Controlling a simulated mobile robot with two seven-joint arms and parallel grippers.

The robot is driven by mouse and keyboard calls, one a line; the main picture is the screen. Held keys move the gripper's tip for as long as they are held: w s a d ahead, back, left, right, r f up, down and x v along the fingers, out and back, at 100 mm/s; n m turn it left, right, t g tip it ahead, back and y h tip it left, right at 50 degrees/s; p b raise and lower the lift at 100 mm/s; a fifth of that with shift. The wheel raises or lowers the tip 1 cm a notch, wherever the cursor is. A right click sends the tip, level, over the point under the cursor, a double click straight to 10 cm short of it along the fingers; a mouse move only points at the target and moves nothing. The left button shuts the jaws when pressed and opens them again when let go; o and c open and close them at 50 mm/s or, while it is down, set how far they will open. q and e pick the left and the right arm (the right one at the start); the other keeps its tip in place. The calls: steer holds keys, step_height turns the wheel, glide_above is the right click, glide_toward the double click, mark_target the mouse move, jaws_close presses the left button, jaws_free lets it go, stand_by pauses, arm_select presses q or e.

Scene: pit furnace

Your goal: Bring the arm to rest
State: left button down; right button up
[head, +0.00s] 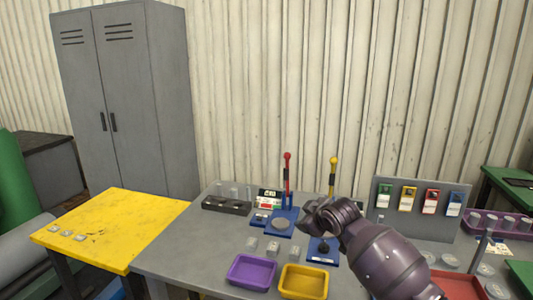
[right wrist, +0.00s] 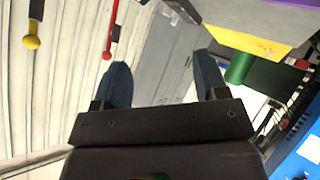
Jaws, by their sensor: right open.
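My right arm reaches in from the lower right of the head view, over the grey table (head: 190,255). Its gripper (head: 308,217) is at the blue-based press with the yellow-knobbed lever (head: 333,163), and partly covers it. In the right wrist view the right gripper (right wrist: 165,85) has its two fingers wide apart, with nothing between them. The yellow knob (right wrist: 31,42) and red lever (right wrist: 109,40) show at the upper left there. My left gripper is in neither view.
A purple tray (head: 251,284) and a yellow tray (head: 303,293) stand at the table's front edge, with small grey pieces behind them. The red-knobbed lever press (head: 287,170) stands left of my gripper. A board with coloured cards (head: 391,222) stands right. A yellow table (head: 120,215) is left.

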steer(key=s+d+f+m+h, duration=0.1)
steer(key=s+d+f+m, duration=0.2)
steer(key=s, duration=1.1)
steer(key=s+d+f+m+h, duration=0.1)
steer(key=s+d+f+m, duration=0.2)
steer(key=s+d+f, duration=0.4)
steer(key=s+d+f+m+h, duration=0.2)
steer(key=s+d+f+m, duration=0.2)
steer(key=s+f, duration=1.1)
steer(key=s+d, duration=0.1)
steer(key=s, duration=0.6)
steer(key=shift+d+t, duration=0.35)
steer(key=shift+t, duration=0.05)
